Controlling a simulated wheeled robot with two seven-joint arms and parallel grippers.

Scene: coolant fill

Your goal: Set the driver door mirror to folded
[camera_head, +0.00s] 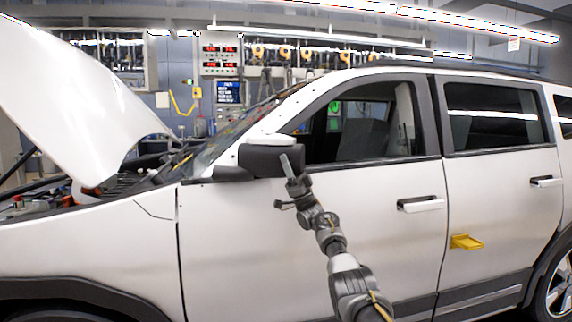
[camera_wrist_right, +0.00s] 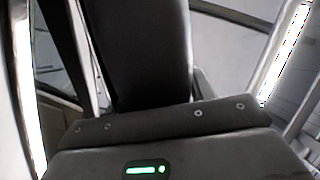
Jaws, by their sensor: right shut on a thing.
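The driver door mirror (camera_head: 258,158) has a dark housing with a white cap. It is at the front lower corner of the front door window in the head view, joined to the door by a dark base. My right gripper (camera_head: 289,167) is at the mirror's right end, shut on it. One light-grey finger lies across the near face of the housing and hides part of it. In the right wrist view a large dark shape rises past my gripper body, filling the upper middle. The mirror's exact angle is hard to tell. My left gripper is not in view.
The white car's front door (camera_head: 250,235) is right behind my arm. Door handles (camera_head: 421,204) and a yellow piece (camera_head: 466,242) are to the right. The raised hood (camera_head: 80,100) is at the left. Racks and screens stand behind the car.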

